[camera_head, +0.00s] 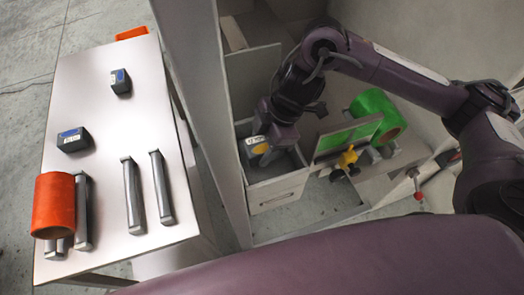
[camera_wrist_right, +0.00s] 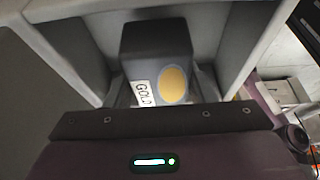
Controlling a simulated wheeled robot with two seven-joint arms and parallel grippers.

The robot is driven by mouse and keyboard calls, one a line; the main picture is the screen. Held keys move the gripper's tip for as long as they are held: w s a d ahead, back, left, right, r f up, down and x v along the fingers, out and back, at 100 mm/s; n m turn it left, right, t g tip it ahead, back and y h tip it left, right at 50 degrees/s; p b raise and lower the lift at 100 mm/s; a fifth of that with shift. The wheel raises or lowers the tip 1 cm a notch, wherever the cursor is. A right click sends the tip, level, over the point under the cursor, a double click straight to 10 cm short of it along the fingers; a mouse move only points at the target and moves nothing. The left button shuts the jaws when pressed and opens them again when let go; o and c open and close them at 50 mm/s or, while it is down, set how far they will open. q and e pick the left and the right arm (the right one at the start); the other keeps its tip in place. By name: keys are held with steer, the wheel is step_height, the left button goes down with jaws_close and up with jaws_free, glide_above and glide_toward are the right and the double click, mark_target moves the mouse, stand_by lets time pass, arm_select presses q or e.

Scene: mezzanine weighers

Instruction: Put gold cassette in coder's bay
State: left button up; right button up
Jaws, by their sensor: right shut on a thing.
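The gold cassette (camera_wrist_right: 155,55) is a dark block with a white GOLD label and a gold dot. In the head view its labelled face (camera_head: 257,145) shows beside my right gripper (camera_head: 268,146), which is shut on it. Gripper and cassette are at an open, grey, drawer-like bay (camera_head: 278,194) of the coder. In the wrist view grey walls stand on both sides of the cassette. I cannot tell whether the cassette touches the bay floor; the gripper hides part of the inside. My left gripper is not in view.
A pale table (camera_head: 110,185) at left holds two dark cassettes with blue marks (camera_head: 120,81) (camera_head: 73,139), metal bars (camera_head: 133,197) and an orange roll (camera_head: 54,205). A grey post (camera_head: 215,110) stands between table and bay. A green roll (camera_head: 378,112) and yellow knob (camera_head: 347,159) are right of the bay.

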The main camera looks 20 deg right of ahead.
mark_target(262, 153)
steer(key=shift+f, duration=1.5)
steer(key=shift+f, duration=0.1)
steer(key=o, duration=1)
steer(key=shift+r, duration=0.25)
steer(key=v, duration=1.1)
steer(key=shift+d+r+p, duration=0.15)
steer(key=shift+r+p, duration=0.15)
steer(key=shift+r, duration=0.1)
steer(key=shift+s+f, duration=0.1)
steer(key=shift+s, duration=0.05)
